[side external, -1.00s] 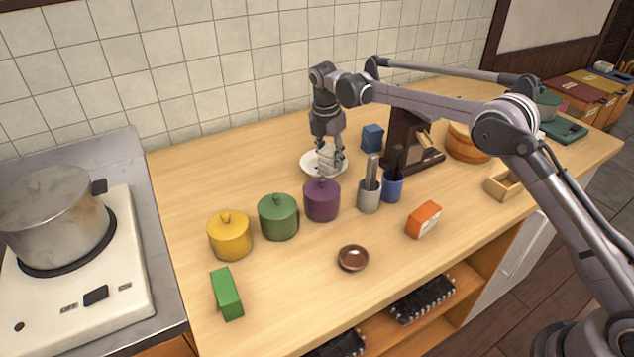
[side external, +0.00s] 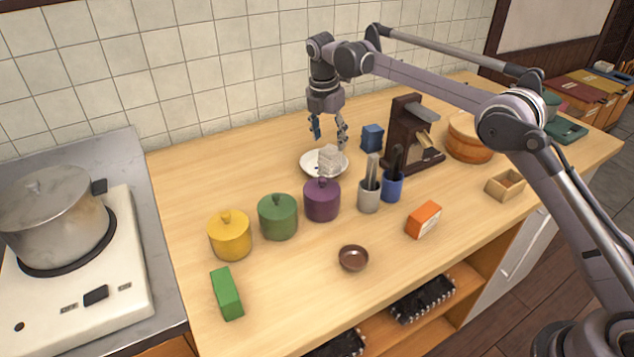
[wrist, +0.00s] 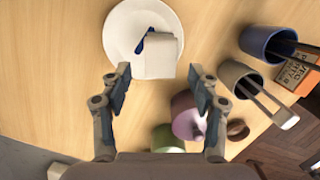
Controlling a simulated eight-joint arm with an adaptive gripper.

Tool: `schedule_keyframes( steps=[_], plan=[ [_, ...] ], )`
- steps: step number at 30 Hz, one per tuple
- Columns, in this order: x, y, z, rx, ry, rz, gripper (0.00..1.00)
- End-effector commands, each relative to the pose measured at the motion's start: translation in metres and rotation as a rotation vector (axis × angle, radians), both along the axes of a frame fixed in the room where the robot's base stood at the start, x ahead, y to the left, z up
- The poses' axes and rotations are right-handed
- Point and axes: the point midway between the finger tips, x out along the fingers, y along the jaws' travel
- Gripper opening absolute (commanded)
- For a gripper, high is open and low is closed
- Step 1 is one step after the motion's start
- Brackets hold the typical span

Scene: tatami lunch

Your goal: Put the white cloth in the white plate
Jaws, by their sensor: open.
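The white plate (side external: 310,164) lies on the wooden counter behind the purple pot. The white cloth (side external: 327,158) sits in the plate as a small upright folded block, toward its right side. In the wrist view the cloth (wrist: 158,57) lies within the rim of the plate (wrist: 119,32), with a dark blue mark or item beside it on the plate. My gripper (side external: 328,136) is open and empty above the plate, its fingers apart from the cloth. In the wrist view my gripper (wrist: 164,75) shows both fingers spread wide, with nothing between them.
A purple pot (side external: 321,201) stands just in front of the plate, with green (side external: 278,217) and yellow (side external: 230,236) pots to its left. Utensil cups (side external: 369,196), a blue block (side external: 372,138) and a dark brown machine (side external: 402,130) stand to the right. The counter left of the plate is clear.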

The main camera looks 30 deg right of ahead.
Motion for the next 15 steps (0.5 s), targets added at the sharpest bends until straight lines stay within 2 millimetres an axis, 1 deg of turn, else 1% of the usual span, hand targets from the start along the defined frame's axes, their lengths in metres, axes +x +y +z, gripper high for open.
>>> schedule_keyframes(
  steps=[1, 6, 9, 15],
  plan=[
    [-0.001, 0.002, 0.010, 0.000, 0.000, 0.001, 0.61],
    [-0.002, 0.005, 0.035, 0.000, 0.000, 0.001, 0.61],
    [-0.003, 0.007, 0.045, 0.000, 0.000, 0.001, 0.61],
    [-0.003, 0.008, 0.055, 0.000, 0.000, -0.001, 0.61]
  ],
)
